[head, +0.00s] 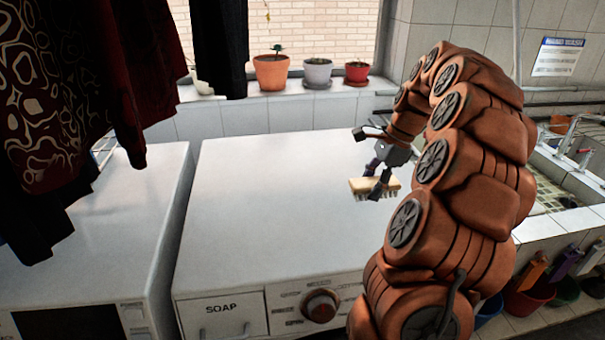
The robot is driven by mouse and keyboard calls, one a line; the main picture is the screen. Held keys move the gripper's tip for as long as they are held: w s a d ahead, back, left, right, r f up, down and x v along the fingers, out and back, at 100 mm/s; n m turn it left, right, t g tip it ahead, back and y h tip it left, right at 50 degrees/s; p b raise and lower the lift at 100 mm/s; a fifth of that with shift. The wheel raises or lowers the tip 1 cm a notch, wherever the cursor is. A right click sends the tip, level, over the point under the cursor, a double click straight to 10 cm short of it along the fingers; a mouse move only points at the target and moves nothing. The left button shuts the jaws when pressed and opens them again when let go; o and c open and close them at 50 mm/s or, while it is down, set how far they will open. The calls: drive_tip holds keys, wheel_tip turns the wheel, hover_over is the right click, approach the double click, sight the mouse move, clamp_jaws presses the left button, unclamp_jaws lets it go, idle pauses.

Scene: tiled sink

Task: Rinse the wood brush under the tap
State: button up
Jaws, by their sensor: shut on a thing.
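The wood brush (359,186) is a small pale block with short bristles below, seen in the head view over the right part of the white washing machine top. My gripper (376,182) is shut on the brush from above. I cannot tell whether the bristles touch the machine top or hang just over it. The tap (573,128) stands at the tiled sink (548,205) at the far right, beyond my arm. My arm hides part of the sink, and I cannot see any water running.
The washing machine (260,190) has a clear top. A second white appliance (110,230) stands at left under hanging dark clothes (70,90). Potted plants (271,72) line the window sill. Coloured buckets (525,300) with brushes stand below the sink.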

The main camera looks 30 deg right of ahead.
drive_tip(key=p, duration=0.5)
hover_over(309, 194)
drive_tip(key=d, duration=0.1)
drive_tip(key=shift+s+d+f, duration=0.1)
drive_tip(key=shift+s+f, duration=0.2)
drive_tip(key=shift+f, duration=0.3)
drive_tip(key=shift+w+f, duration=0.1)
drive_tip(key=shift+f+p, duration=0.9)
drive_tip(key=shift+f, duration=0.85)
drive_tip(key=shift+f, duration=0.15)
drive_tip(key=o, duration=1.1)
